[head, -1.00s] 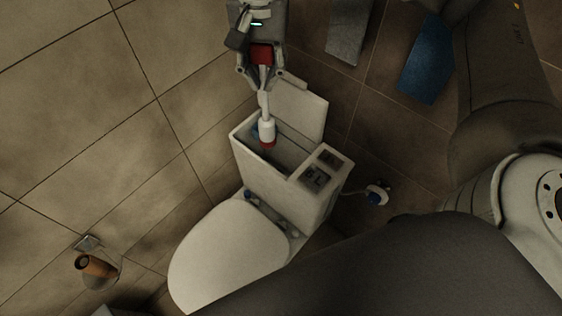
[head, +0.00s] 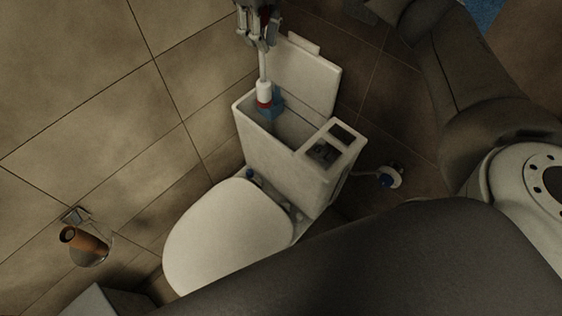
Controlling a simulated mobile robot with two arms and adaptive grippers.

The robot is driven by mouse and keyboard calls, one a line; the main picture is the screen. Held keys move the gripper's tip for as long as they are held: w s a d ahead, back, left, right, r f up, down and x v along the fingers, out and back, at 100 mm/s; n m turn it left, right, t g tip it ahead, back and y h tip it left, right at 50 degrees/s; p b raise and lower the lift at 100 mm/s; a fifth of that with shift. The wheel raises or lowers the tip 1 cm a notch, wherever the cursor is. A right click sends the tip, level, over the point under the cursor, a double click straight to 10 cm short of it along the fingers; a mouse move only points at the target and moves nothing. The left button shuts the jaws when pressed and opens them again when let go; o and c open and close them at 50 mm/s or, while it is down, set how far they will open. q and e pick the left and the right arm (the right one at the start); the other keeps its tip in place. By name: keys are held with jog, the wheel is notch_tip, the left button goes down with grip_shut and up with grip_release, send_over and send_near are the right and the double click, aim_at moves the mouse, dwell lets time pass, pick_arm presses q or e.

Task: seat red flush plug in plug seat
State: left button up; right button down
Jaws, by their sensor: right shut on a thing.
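My right gripper (head: 259,42) points down at the top of the view, shut on the upper end of the red flush plug (head: 264,92). The plug hangs roughly upright, with a thin pale stem, a white body and a red band at the bottom. Its lower end overlaps the back-left rim of the open white cistern (head: 285,135) in the picture; I cannot tell its height above it. A blue part (head: 276,103) shows right beside the plug. The plug seat cannot be made out inside the dark cistern. My left gripper is not in view.
The cistern lid (head: 309,80) stands upright behind the cistern. The closed toilet seat (head: 225,235) is in front. A flush-button panel (head: 330,147) covers the cistern's right end.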

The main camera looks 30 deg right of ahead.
jog(key=w+d+f+m+b, duration=0.1)
jog(key=d+f+m+b, duration=0.1)
jog(key=f+m, duration=0.7)
jog(key=w+d+f+m+b, duration=0.1)
jog(key=d+f+m+b, duration=0.1)
jog(key=f+m, duration=0.8)
jog(key=w+d+f+m+b, duration=0.2)
jog(key=f+m, duration=0.7)
jog(key=f, duration=0.9)
jog(key=shift+d+f+m+b, duration=0.3)
jog(key=shift+d+b, duration=0.15)
jog(key=shift+b, duration=0.75)
jog(key=shift+w+f, duration=0.1)
jog(key=shift+f, duration=0.5)
jog(key=c, duration=1)
grip_release()
jog(key=shift+o, duration=0.2)
